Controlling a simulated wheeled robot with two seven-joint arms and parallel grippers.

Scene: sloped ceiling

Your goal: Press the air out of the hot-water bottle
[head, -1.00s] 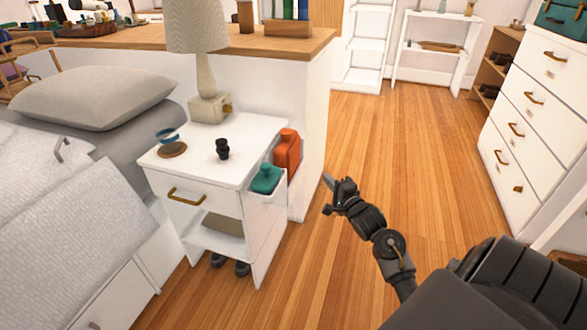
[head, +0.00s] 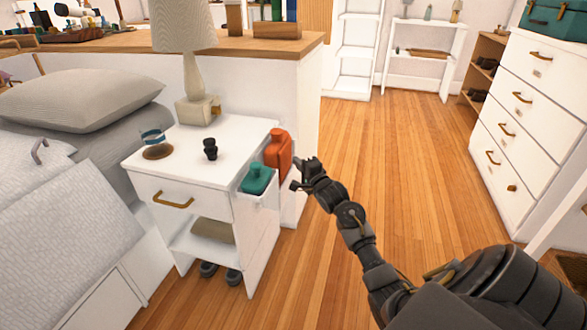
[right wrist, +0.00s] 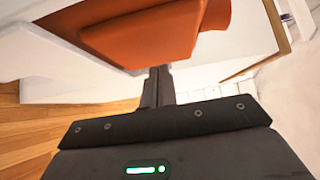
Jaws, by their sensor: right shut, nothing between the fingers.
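An orange hot-water bottle (head: 279,153) stands upright at the right side of the white nightstand, behind a teal hot-water bottle (head: 256,179) in a white side holder (head: 258,199). The holder hides their lower parts. My right gripper (head: 299,166) is just right of the orange bottle, shut and empty. In the right wrist view the orange bottle (right wrist: 150,32) fills the top, and the shut fingers (right wrist: 158,78) point at its near edge. I cannot tell whether they touch it. My left gripper is not in view.
The nightstand (head: 240,133) carries a lamp (head: 192,75), a small black object (head: 210,149) and a glass on a round coaster (head: 157,152). A bed (head: 60,200) is at the left, white drawers (head: 535,110) at the right. The wooden floor (head: 405,170) between is clear.

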